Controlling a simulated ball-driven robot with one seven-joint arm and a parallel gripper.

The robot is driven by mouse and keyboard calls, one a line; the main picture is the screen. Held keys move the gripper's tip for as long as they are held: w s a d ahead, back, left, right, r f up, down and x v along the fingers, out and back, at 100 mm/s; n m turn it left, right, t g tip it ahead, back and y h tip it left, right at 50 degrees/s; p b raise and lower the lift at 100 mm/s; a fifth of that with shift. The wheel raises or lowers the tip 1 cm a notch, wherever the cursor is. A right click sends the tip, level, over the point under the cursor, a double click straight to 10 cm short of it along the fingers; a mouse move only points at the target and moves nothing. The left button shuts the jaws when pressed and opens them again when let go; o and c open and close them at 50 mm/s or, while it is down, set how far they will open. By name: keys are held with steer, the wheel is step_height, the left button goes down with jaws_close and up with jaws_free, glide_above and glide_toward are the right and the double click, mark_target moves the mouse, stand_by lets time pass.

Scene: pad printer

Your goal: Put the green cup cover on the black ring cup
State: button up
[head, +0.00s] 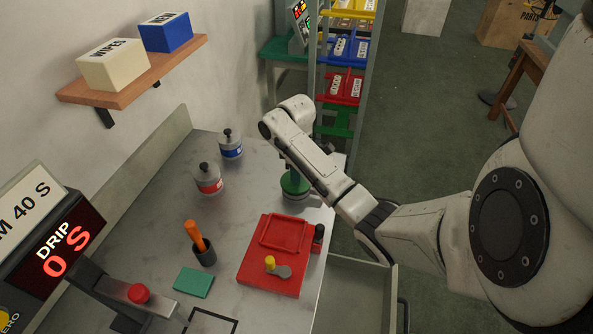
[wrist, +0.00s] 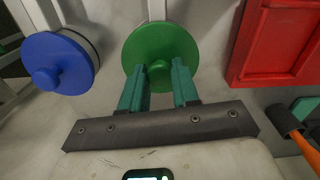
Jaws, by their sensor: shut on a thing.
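The green cup cover (wrist: 160,48) is a round disc held by my gripper (wrist: 161,70), whose two teal fingers are shut on its knob. In the head view the green cover (head: 294,184) is level, low over the right part of the bench, under my gripper (head: 291,168). A grey cup-like body (head: 297,197) shows just below it; I cannot tell whether they touch or what ring it has. In the wrist view a blue cover (wrist: 55,62) with a knob is at left, with a dark band (wrist: 86,40) at its edge. My arm may hide it in the head view.
An open drawer (head: 362,290) juts out at right.

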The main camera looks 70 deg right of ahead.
steer(key=o, duration=1.6)
step_height(320, 180, up, 5)
steer(key=p, duration=0.5)
steer(key=shift+r+p, duration=0.3)
steer(key=shift+r, duration=0.7)
